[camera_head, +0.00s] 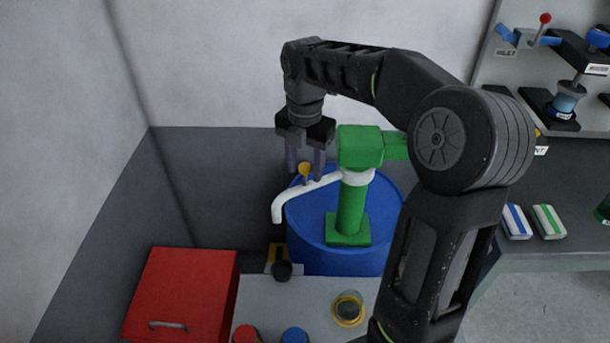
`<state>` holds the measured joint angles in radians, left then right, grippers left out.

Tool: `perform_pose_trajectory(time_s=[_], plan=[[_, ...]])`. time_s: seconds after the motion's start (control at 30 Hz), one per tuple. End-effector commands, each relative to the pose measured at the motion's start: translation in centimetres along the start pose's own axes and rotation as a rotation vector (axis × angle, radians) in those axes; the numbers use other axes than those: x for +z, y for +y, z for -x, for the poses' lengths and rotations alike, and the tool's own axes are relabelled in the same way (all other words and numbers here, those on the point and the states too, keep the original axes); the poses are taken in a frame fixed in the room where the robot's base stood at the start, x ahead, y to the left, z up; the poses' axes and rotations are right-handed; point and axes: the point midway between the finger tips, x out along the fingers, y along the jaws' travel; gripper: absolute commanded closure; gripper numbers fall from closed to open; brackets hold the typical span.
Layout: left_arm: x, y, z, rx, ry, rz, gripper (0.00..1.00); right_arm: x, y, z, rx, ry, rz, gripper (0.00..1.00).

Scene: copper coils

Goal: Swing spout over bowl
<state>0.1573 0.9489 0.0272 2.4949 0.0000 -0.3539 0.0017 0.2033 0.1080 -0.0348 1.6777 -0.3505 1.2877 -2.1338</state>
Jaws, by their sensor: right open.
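The white spout (290,196) reaches left from a green pump post (350,208) that stands on a blue drum (305,238). Its bent end points down past the drum's left edge. A small yellow knob (305,168) stands up on the spout. My right gripper (305,172) points down with its fingers apart, one on each side of the knob; I cannot tell if they touch it. A small round bowl-like vessel with a gold rim (349,321) sits on the grey bench in front of the drum, right of the spout's end. My left gripper is not in view.
A red box with a handle (180,285) stands at the lower left. Red (245,334) and blue (294,335) round tops show at the bench's front. A dark knob (282,270) is by the drum. Shelves with fittings (565,100) stand at right.

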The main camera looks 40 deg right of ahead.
Motion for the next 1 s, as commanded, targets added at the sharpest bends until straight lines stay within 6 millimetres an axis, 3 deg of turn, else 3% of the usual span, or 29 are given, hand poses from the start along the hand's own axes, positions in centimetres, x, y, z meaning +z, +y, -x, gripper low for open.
perform_pose_trajectory(time_s=[0.2, 0.53, 1.0], plan=[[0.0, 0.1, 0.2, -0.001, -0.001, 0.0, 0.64, 0.0, 0.0, -2.6, -0.001, 0.001, -0.001, 0.55], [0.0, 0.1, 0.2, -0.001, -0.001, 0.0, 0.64, 0.0, 0.0, -3.0, 0.0, 0.0, -0.001, 0.55], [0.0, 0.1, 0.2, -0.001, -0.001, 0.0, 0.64, 0.0, 0.0, -3.0, 0.0, 0.0, 0.0, 0.93]])
